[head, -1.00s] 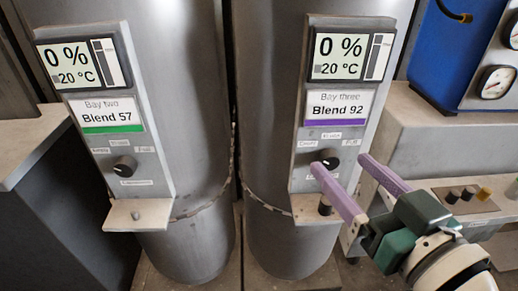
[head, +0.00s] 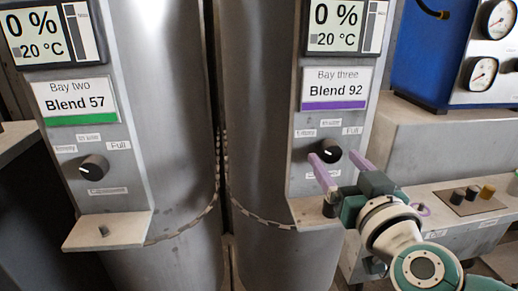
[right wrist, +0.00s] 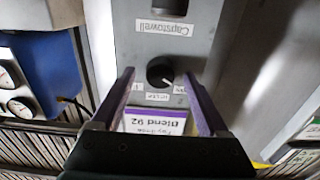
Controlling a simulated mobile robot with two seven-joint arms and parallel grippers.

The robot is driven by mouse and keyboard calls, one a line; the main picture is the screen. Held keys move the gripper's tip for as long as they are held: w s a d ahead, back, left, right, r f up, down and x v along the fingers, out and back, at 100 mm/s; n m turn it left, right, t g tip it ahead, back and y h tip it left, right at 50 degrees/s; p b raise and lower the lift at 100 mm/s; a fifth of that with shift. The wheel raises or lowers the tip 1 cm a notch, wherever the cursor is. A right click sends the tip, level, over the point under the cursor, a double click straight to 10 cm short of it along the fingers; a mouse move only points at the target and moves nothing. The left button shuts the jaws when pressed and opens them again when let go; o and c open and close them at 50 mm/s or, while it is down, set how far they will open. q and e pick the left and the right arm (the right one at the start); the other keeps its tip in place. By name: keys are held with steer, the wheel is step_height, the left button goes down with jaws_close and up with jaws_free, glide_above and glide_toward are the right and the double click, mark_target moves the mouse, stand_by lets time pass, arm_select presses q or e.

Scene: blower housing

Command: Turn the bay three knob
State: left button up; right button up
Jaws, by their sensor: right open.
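The bay three knob (head: 330,150) is a round black dial with a white mark, on the grey panel under the "Blend 92" label (head: 335,88). It also shows in the right wrist view (right wrist: 160,71), where the picture is upside down. My right gripper (head: 337,157) has two lilac fingers, open and empty, pointing at the panel. In the right wrist view the knob appears between the fingertips (right wrist: 159,74), with space on both sides. I cannot tell whether the tips reach around it or stop short of it. My left gripper is out of view.
A small shelf (head: 310,212) with a dark peg juts out below the knob. Bay two's similar panel, with its own knob (head: 93,168), stands left. A blue gauge box (head: 425,60) and a ledge with several knobs (head: 452,200) lie right.

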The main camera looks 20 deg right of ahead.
steer(key=shift+w+d, duration=0.1)
steer(key=shift+w, duration=0.35)
steer(key=shift+c, duration=0.4)
jaws_close()
